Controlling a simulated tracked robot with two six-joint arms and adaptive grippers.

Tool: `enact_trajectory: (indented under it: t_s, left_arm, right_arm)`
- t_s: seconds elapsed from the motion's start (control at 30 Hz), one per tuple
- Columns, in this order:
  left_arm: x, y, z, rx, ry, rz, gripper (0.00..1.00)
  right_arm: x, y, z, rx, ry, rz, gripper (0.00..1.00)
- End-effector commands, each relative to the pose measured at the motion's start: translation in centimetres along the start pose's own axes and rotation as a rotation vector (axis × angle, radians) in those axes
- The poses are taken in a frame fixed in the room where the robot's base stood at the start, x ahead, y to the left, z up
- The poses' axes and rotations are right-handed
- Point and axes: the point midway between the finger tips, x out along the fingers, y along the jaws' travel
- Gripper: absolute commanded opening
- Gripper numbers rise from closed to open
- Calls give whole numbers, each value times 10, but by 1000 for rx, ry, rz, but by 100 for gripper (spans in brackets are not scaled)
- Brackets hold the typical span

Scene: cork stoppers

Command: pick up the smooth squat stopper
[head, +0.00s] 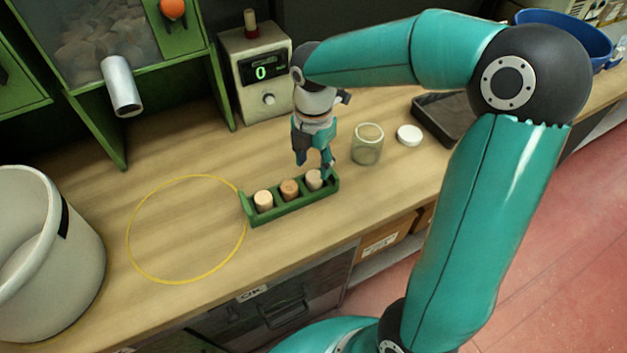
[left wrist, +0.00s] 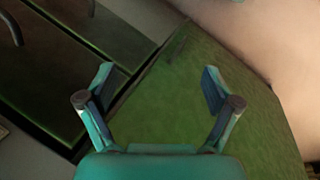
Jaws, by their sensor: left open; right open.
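Three cork stoppers stand upright in a row in a green rack (head: 292,208) on the wooden bench: a pale left stopper (head: 263,201), a browner middle stopper (head: 289,190) and a pale right stopper (head: 314,180). They are too small for me to tell which is smooth and squat. My right gripper (head: 314,164) is open, pointing down at the right stopper, with its fingertips close to its top; I cannot tell whether they touch it. My left gripper (left wrist: 158,82) shows in the left wrist view, open and empty over a green surface. It is outside the head view.
A glass jar (head: 367,145) and white lid (head: 409,135) stand right of the rack, with a dark tray (head: 447,118) beyond. A scale box (head: 257,80) stands behind. A yellow ring (head: 128,240) marks clear bench left of the rack; a white bin (head: 75,270) is farther left.

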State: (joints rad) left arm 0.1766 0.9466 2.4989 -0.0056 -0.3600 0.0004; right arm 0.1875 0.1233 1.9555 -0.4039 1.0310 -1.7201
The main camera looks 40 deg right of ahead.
Motion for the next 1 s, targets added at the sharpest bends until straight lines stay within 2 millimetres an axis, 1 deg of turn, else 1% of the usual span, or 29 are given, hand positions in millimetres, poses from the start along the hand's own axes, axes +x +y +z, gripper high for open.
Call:
enact_trajectory:
  t_s: [0.2, 0.3, 0.4, 0.6, 0.63, 0.7, 0.77, 0.8, 1.0]
  left_arm:
    - [-5, 2, 0, 0, 0, 0, 90]
    - [-4, 2, 0, 0, 0, 0, 90]
    - [-4, 2, 0, 0, 0, 0, 90]
    - [-4, 2, 0, 0, 0, 0, 90]
    - [-4, 2, 0, 0, 0, 0, 90]
    - [-4, 2, 0, 0, 0, 0, 90]
    - [-4, 2, 0, 0, 0, 0, 90]
    - [-4, 2, 0, 0, 0, 0, 90]
    - [-4, 2, 0, 0, 0, 0, 90]
  right_arm:
    - [29, 0, 5, 1, 3, -6, 52]
    - [42, 1, 5, -1, 1, -5, 52]
    - [48, 1, 5, 0, 1, -2, 52]
    - [48, 1, 5, 1, 1, -1, 52]
    - [48, 1, 5, 1, 1, -1, 50]
    - [48, 1, 5, 1, 1, -1, 38]
    - [48, 1, 5, 1, 1, -1, 28]
    - [48, 1, 5, 1, 1, -1, 25]
    - [48, 1, 5, 1, 1, -1, 25]
